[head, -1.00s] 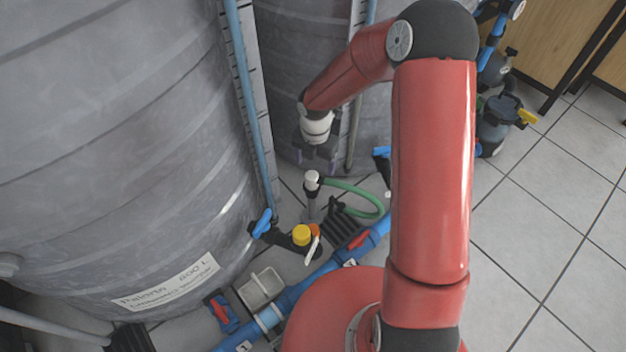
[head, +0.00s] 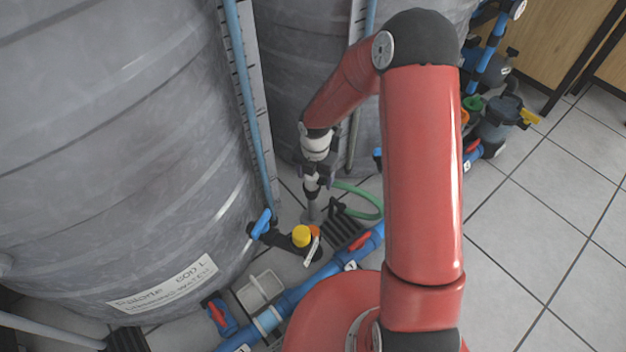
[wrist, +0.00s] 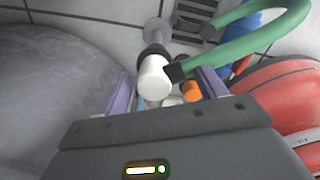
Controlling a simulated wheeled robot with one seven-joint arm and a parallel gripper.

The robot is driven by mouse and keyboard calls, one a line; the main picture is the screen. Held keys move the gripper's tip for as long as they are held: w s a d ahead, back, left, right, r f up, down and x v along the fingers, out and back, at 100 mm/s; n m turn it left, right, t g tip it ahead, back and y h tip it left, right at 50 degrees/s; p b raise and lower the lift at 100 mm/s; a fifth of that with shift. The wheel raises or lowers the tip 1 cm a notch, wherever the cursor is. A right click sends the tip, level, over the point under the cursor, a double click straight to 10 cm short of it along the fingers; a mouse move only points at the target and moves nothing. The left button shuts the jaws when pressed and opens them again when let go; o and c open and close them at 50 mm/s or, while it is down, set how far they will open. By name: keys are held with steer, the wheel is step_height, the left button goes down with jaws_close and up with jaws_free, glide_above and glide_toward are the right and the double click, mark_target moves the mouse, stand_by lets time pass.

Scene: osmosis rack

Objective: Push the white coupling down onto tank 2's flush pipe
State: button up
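The white coupling (wrist: 153,78) shows in the wrist view between the two purple fingers of my gripper (wrist: 165,80). The fingers are open, with a gap to the coupling on each side. A black fitting beside the coupling joins a green hose (wrist: 262,35). In the head view the coupling (head: 311,184) is partly hidden under my gripper (head: 315,181), which is directly above and around it. The grey flush pipe (head: 313,211) stands upright below the coupling. How far the coupling sits on the pipe cannot be told.
A large grey tank (head: 110,130) fills the left, with another tank (head: 290,80) behind. A yellow-capped fitting (head: 301,236), a blue-handled valve (head: 262,223) and a blue pipe (head: 310,285) lie close in front. A black floor grate (head: 345,230) is beside the pipe. Tiled floor is clear at right.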

mark_target(315, 176)
steer(key=c, duration=0.8)
step_height(315, 176, up, 20)
steer(key=p, duration=0.5)
